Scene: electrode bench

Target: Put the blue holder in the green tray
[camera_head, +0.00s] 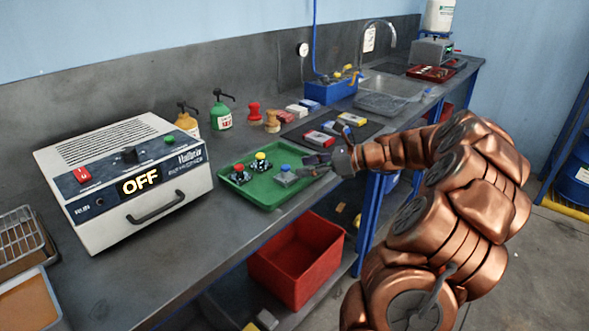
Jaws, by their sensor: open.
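The blue holder (285,177), a grey block with a blue knob, stands upright in the right part of the tray. A holder with a red knob (239,174) and one with a yellow knob (262,163) stand in the tray's left and back parts. My gripper (308,170) is open, just right of the blue holder and over the tray's right side. It hides the tray's right end, and I cannot tell whether a fingertip touches the holder.
The white control box (130,185) reads OFF at the left. Green (222,115) and yellow (188,123) pump bottles stand behind the tray. Coloured boxes (319,139) lie on a dark mat to the right. A red bin (298,262) is below the bench. The bench front is clear.

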